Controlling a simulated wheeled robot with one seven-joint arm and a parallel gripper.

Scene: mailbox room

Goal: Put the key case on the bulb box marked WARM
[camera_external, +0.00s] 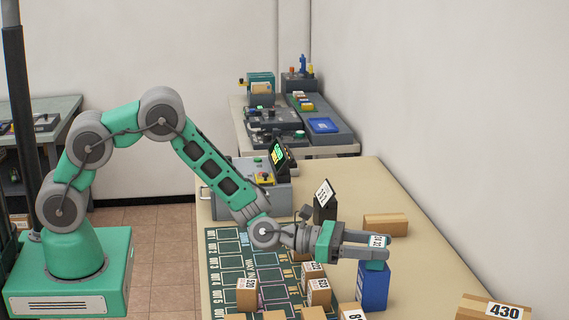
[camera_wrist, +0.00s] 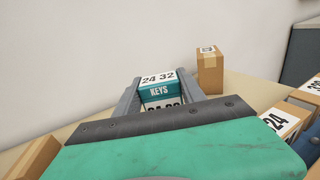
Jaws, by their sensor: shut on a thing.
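The key case (camera_external: 377,252) is a small teal box with a white label. In the wrist view the case (camera_wrist: 158,92) reads KEYS and 24 32. My gripper (camera_external: 380,246) is shut on it, one finger along each side; the fingers also show in the wrist view (camera_wrist: 160,78). A tall blue box (camera_external: 373,288) stands upright on the table directly below the case. Its marking is too small to read, so I cannot tell whether it says WARM. Whether the case touches its top or hangs just above it is unclear.
A brown carton (camera_external: 385,224) lies behind my gripper. A carton marked 430 (camera_external: 490,308) sits at the front right. Several small labelled cartons stand on the dark printed mat (camera_external: 228,262) at left. A black sign stand (camera_external: 325,205) is behind my wrist. Bare table shows right of the blue box.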

